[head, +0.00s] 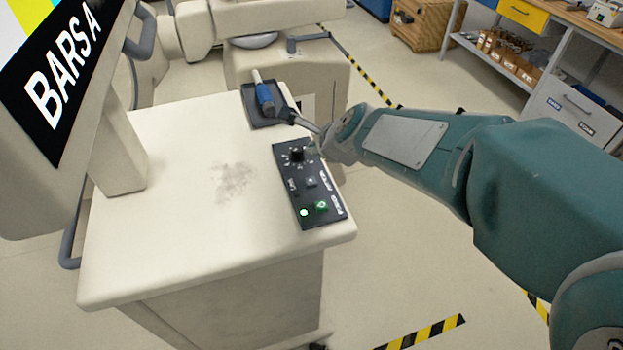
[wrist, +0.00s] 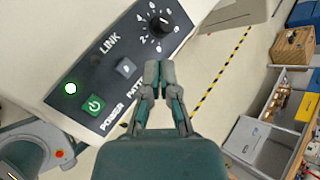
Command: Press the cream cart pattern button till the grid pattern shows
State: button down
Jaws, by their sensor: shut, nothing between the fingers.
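The cream cart (head: 170,210) carries a black control panel (head: 291,190) on its top near the right edge. The small grey pattern button (head: 311,182) sits between the dial and the green power button (head: 322,207). In the wrist view the pattern button (wrist: 125,67) is left of my gripper (wrist: 159,72), with its label partly hidden. The gripper is shut and empty, its tips over the panel edge below the dial (wrist: 161,24), apart from the button. The tilted screen (head: 60,85) reads "BARS A" with colour bars above.
A lit green lamp (head: 304,212) is beside the power button. A blue-handled object (head: 265,98) lies in a dark holder behind the panel. Shelving (head: 520,70) stands at the back right. Yellow-black tape marks the floor.

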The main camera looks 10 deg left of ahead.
aim_at(313, 181)
notch_tip(313, 181, down, 2)
jog(key=shift+f, duration=0.1)
jog(key=shift+a+f, duration=0.2)
jog(key=shift+f, duration=0.4)
jog(key=shift+a+f, duration=0.15)
jog(key=shift+f, duration=0.45)
jog(key=shift+d+f, duration=0.2)
jog(key=shift+f, duration=0.85)
jog(key=shift+a, duration=0.1)
jog(key=shift+f, duration=0.1)
jog(key=shift+f, duration=0.25)
